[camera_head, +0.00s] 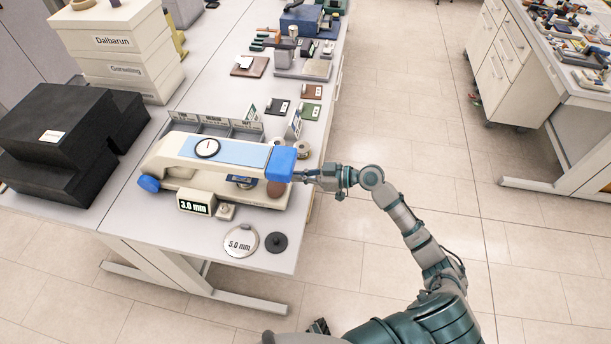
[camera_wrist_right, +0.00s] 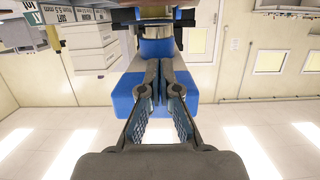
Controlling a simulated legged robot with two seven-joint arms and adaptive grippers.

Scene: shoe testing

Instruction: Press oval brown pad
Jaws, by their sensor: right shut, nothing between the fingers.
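The brown pad (camera_head: 276,188) is a small rounded brown piece on the machine's right end, just below its blue end block (camera_head: 281,163). The cream testing machine (camera_head: 218,172) has a light blue top panel and a round dial. My right gripper (camera_head: 297,176) is at the right of the blue block and pad, its fingers shut and empty. Whether it touches either cannot be told. In the right wrist view the fingers (camera_wrist_right: 160,66) come together in front of the blue block (camera_wrist_right: 206,88); I cannot make out the pad there. My left gripper is not in view.
A display reading 3.0 mm (camera_head: 195,205) stands before the machine. A 5.0 mm disc (camera_head: 241,241) and a dark knobbed disc (camera_head: 276,242) lie near the front edge. Black boxes (camera_head: 64,140) are at left. A grey partitioned tray (camera_head: 215,127) stands behind the machine.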

